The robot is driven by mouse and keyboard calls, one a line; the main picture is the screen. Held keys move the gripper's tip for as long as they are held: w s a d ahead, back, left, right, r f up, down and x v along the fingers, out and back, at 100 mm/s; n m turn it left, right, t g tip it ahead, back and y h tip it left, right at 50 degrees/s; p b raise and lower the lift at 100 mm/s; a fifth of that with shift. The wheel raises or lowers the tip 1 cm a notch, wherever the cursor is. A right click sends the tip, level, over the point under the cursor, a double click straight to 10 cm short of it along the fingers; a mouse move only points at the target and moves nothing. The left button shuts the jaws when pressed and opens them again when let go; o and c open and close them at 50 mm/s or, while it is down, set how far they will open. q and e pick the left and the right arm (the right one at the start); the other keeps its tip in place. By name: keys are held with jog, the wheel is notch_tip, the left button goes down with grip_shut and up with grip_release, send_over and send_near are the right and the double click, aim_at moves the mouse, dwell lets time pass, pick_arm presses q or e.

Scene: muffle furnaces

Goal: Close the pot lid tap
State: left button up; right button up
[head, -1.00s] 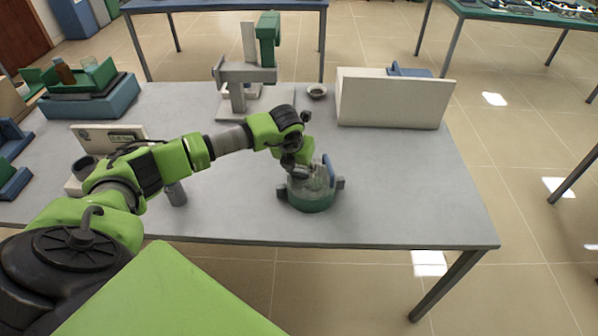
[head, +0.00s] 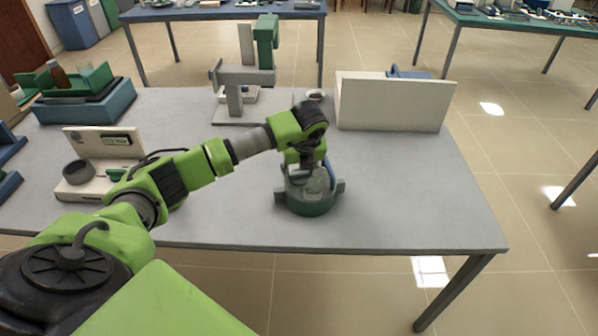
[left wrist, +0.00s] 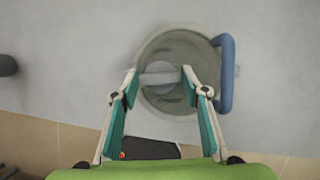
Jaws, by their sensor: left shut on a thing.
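The pot (head: 312,209) stands upright on the grey table, with a dark green base, a greyish upper part and grey lugs on its sides. In the left wrist view its round lid (left wrist: 192,47) shows from above, with a blue curved handle (left wrist: 227,75) on the right. A grey bar-shaped tap (left wrist: 160,79) crosses the lid. My left gripper (left wrist: 160,76) is over the lid, its two fingertips at the ends of the tap, shut on it. In the head view my left gripper (head: 306,170) hides part of the lid. My right gripper is not in view.
A cream box-like block (head: 393,103) stands behind the pot to the right. A grey and green stand (head: 242,80) and a small bowl (head: 316,94) are at the back. A cream device (head: 104,143) stands at the left. The table right of the pot is clear.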

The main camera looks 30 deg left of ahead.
pick_arm(q)
jog(key=o, duration=1.1)
jog(key=v, duration=1.2)
jog(key=shift+w, duration=0.15)
